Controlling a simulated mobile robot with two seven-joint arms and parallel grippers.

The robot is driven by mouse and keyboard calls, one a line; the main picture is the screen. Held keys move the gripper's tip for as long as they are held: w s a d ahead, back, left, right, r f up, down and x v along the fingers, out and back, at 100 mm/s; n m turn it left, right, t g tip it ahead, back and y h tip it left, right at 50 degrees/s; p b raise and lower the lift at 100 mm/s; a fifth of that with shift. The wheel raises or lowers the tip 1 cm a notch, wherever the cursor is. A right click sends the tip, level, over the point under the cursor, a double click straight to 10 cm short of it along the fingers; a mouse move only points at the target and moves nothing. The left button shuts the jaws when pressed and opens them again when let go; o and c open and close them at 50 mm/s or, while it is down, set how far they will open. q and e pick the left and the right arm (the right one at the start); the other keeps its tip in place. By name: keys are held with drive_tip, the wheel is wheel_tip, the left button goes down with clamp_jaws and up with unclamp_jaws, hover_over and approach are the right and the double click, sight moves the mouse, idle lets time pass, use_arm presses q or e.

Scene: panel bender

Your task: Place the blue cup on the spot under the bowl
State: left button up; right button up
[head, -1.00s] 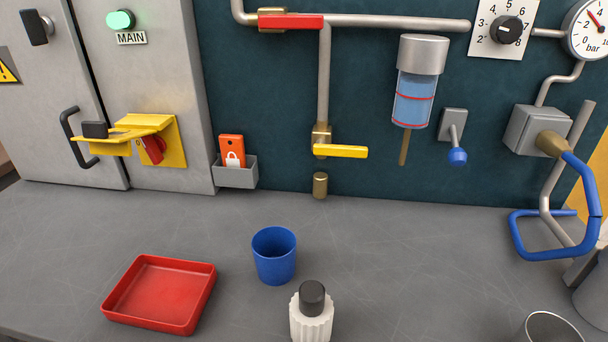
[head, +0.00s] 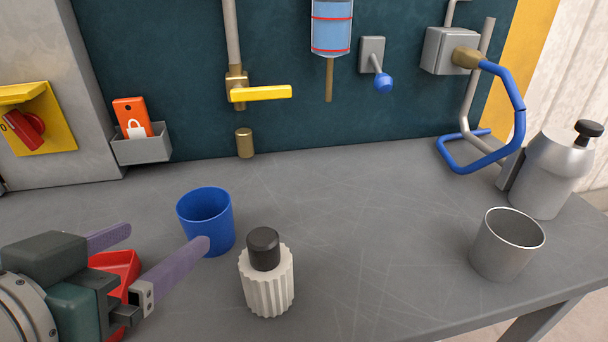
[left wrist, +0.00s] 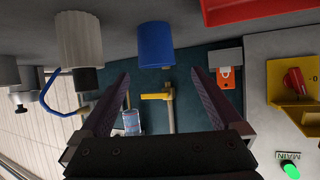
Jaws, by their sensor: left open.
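The blue cup (head: 208,225) stands upright on the grey bench, open end up. It also shows in the left wrist view (left wrist: 156,45). The clear bowl (head: 331,30) with blue liquid and red rings hangs on the dark wall panel, cut off by the top edge. A brass tube (head: 329,80) points down from it above the bench; no mark shows on the bench below. My left gripper (head: 165,237) is open and empty, in front of and left of the cup. One finger overlaps the cup's lower edge in the picture; I cannot tell if they touch. My right gripper is not in view.
A white ribbed bottle with a black cap (head: 266,275) stands close right of the cup. A red tray (head: 120,266) is partly behind my gripper. A metal cup (head: 506,247) and a metal canister (head: 550,172) stand at the right. The bench (head: 370,210) between is clear.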

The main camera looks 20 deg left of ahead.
use_arm(q)
drive_tip(key=shift+w+d+f+t+b, duration=0.25)
drive_tip(key=shift+w+t+b, duration=0.1)
drive_tip(key=shift+w+t, duration=0.2)
approach(216, 199)
drive_tip(key=shift+x, duration=0.75)
drive_tip(key=shift+b+x, duration=0.4)
drive_tip(key=shift+x, duration=2.35)
drive_tip(key=shift+f, duration=0.1)
drive_tip(key=shift+c, duration=0.2)
drive_tip(key=shift+s, duration=0.1)
drive_tip(key=c, duration=1.2)
drive_tip(key=shift+o, duration=0.2)
